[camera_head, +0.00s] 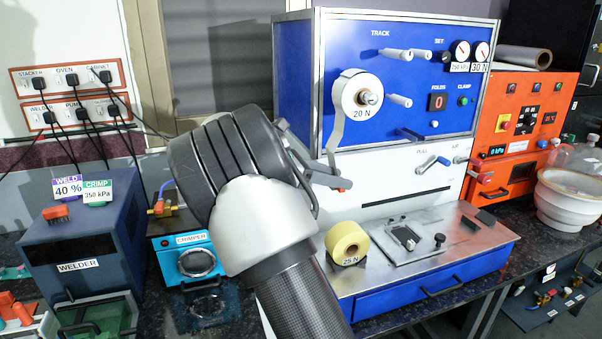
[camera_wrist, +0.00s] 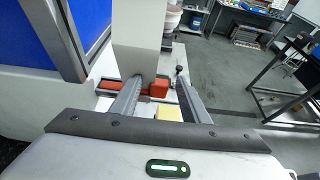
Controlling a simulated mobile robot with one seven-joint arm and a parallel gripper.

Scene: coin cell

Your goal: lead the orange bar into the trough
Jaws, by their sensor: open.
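My gripper (camera_wrist: 158,97) is open, its two fingers pointing away from the camera in the wrist view. In the head view, my gripper (camera_head: 335,184) is partly hidden behind my wrist, in front of the blue-and-white machine. An orange-red bar-like piece (camera_wrist: 108,86) shows left of the fingers in the wrist view, and an orange-red block (camera_wrist: 158,88) shows between them. I cannot tell whether they are one bar or whether either finger touches them. A small red end (camera_head: 341,188) shows beside the gripper in the head view. I cannot make out the trough for certain.
A pale strip (camera_head: 337,118) hangs from the 20 N roll (camera_head: 350,97) close to my gripper. A yellow 25 N roll (camera_head: 346,241) stands on the metal deck (camera_head: 470,256) below. The crimper (camera_head: 186,240) and welder (camera_head: 76,245) stand left, an orange machine (camera_head: 495,118) right.

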